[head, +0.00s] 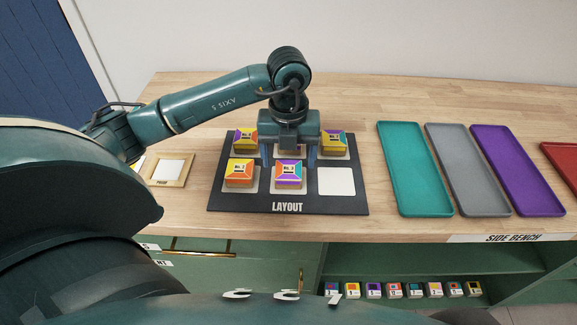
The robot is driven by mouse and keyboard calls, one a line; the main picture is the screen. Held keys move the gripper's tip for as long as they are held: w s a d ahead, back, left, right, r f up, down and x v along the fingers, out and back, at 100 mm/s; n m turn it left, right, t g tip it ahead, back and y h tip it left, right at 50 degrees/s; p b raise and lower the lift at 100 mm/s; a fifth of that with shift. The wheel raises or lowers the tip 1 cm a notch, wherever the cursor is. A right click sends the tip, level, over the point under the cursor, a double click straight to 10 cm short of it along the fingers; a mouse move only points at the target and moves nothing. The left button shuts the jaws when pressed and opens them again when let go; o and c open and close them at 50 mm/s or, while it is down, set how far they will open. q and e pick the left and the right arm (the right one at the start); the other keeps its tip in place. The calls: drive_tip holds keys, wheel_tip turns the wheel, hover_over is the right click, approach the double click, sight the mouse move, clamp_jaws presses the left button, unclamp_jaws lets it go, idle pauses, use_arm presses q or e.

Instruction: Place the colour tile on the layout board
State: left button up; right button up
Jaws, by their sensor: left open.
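The black layout board (330,204) lies on the wooden bench, marked LAYOUT along its front edge. Colour tiles sit at its back left (245,139), back right (333,143), front left (240,173) and front middle (289,174). The front right white square (337,181) is bare. My left gripper (291,157) points down over the back middle of the board with its fingers apart. The gripper body hides most of that back middle spot, so I cannot tell whether a tile lies there. My right gripper is out of view.
A small wooden frame (157,183) with a white pad lies left of the board. Teal (415,169), grey (470,168), purple (519,168) and red (563,155) trays lie to the right. Several small blocks (393,290) line the shelf below. The bench behind the board is clear.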

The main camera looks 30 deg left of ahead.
sight(289, 169)
use_arm(q)
wheel_tip(289, 169, up, 8)
idle(0.7)
